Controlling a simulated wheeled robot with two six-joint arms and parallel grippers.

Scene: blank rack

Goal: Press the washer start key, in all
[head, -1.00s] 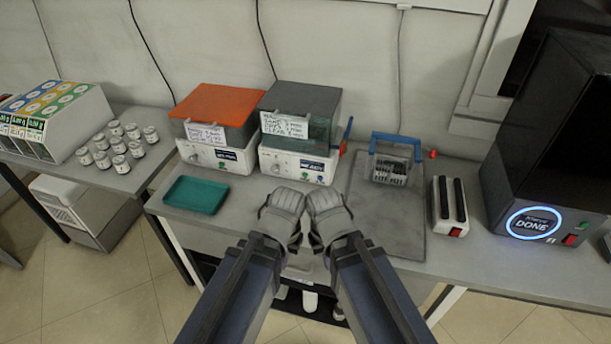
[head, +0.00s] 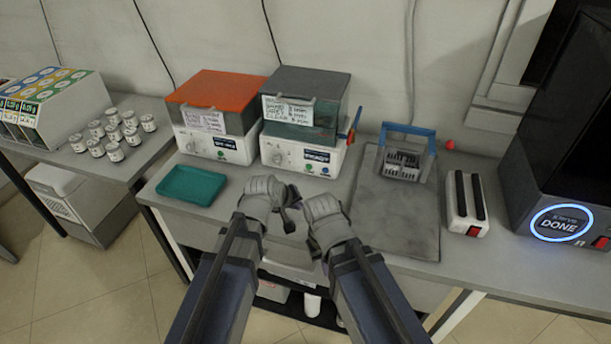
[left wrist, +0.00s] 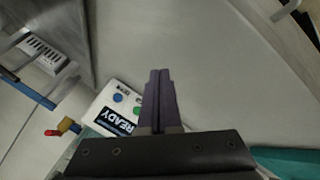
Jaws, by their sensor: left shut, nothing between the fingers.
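Two white boxy machines stand side by side on the bench: one under an orange lid (head: 215,93), one under a dark grey lid (head: 308,88). I cannot tell from lettering which is the washer. The grey-lidded machine (head: 278,154) has a dial, a dark display and small coloured keys; in the left wrist view its display (left wrist: 115,122) reads READY, beside green and blue keys. My left gripper (head: 292,221) is shut and empty in front of this machine, apart from its keys; its fingers (left wrist: 160,88) point over bare bench. My right gripper (head: 322,210) is beside it, its fingers unclear.
A teal tray (head: 192,186) lies left of my left gripper. To the right are a grey mat (head: 398,220), a blue-handled rack (head: 402,160), a white two-slot block (head: 466,203) and a black machine (head: 560,150) reading DONE. Small jars stand far left.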

